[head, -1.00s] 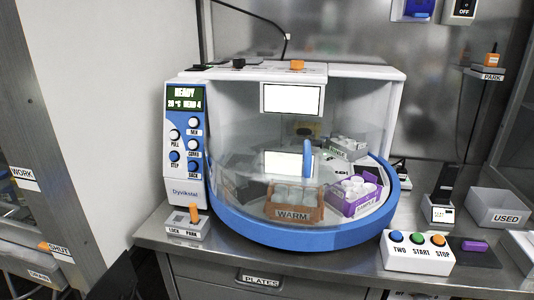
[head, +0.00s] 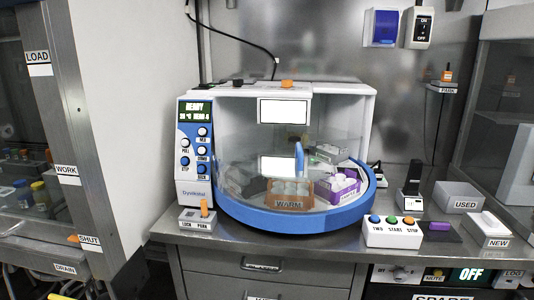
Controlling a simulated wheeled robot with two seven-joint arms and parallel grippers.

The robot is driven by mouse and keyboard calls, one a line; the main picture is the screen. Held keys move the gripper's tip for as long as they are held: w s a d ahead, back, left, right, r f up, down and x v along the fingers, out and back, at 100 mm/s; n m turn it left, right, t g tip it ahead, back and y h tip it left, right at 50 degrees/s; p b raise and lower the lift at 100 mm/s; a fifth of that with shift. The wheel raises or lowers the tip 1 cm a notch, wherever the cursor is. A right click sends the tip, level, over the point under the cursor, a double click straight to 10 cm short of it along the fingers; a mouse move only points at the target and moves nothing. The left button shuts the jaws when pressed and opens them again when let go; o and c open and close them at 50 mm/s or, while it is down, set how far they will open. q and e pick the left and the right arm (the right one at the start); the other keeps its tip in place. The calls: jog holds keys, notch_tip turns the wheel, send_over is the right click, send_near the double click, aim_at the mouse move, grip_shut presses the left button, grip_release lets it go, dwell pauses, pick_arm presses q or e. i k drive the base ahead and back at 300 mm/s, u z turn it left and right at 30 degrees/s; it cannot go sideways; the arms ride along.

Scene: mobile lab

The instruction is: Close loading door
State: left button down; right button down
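The white bench machine (head: 193,188) stands on the steel counter, its display lit and reading READY. A clear curved door pane (head: 240,172) sits on its front above a blue rim (head: 290,220), with an upright blue handle (head: 299,158) near the middle. The pane shows over the left part; how far it reaches right of the handle I cannot tell. Inside are an orange WARM rack (head: 290,202) with white-capped vials, a purple rack (head: 339,192) and a grey-white rack (head: 326,152). Neither of my grippers is in view.
A LOCK/PARK box (head: 197,222) with an orange lever stands front left. A TWO/START/STOP button box (head: 393,235), scanner (head: 412,188), USED bin (head: 458,197) and NEW bin (head: 488,232) stand right. A glass-fronted cabinet (head: 45,60) marked LOAD, WORK and SHUT is at left.

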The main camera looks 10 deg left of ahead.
aim_at(291, 142)
jog(key=u, duration=1.8)
jog(key=i, duration=1.1)
jog(key=z, duration=0.2)
